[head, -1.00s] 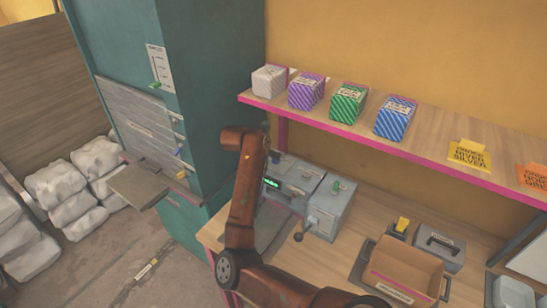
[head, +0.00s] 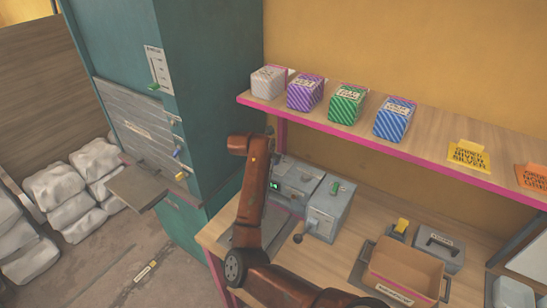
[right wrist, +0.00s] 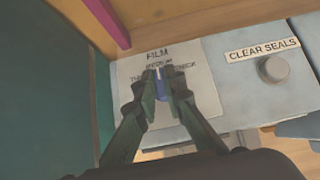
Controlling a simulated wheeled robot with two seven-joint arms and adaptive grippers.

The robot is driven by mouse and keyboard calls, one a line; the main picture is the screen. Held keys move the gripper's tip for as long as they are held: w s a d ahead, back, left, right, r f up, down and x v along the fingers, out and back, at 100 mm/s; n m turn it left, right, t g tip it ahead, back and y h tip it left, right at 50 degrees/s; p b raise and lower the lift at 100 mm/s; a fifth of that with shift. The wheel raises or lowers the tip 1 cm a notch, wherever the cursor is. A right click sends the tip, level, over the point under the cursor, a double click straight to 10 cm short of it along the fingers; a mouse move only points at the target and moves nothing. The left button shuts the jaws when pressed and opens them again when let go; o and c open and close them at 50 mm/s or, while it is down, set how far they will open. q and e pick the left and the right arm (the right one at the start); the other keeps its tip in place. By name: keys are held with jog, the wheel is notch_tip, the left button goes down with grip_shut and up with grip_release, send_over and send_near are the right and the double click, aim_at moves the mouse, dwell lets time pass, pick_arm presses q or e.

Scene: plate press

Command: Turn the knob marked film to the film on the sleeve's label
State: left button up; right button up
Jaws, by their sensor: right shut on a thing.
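The film knob (right wrist: 160,88) is blue and shows in the right wrist view on a pale plate (right wrist: 190,52) headed FILM. The plate carries THIN, MEDIUM and THICK, partly covered by my fingers. My right gripper (right wrist: 161,80) is shut on the knob, with one finger on each side of it. The knob's exact pointing is hidden between the fingertips. In the head view my right arm hides most of this spot beside the grey machine (head: 328,208). I cannot make out a sleeve or its label. My left gripper is not in view.
A CLEAR SEALS button (right wrist: 273,68) sits right of the film plate. A pink-edged shelf (head: 420,150) with several striped boxes overhangs the bench. The teal cabinet (head: 215,80) stands close on the left.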

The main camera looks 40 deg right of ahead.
grip_shut()
jog(key=shift+s+r+n+t+y+p, duration=0.15)
jog(key=shift+n+t+y+p, duration=0.15)
jog(key=shift+n+t+p, duration=0.75)
jog(key=n+t, duration=0.1)
jog(key=n, duration=0.1)
jog(key=n+t+y, duration=0.1)
jog(key=shift+s+d+n+y+p, duration=0.1)
jog(key=shift+d+n+y+p, duration=0.1)
jog(key=shift+n+y+p, duration=0.15)
jog(key=shift+n+t+y, duration=0.45)
jog(key=shift+n+y, duration=0.2)
jog(key=shift+n, duration=0.45)
jog(key=shift+n+t+y+b, duration=0.4)
jog(key=shift+n+y+b, duration=0.15)
jog(key=shift+n, duration=0.35)
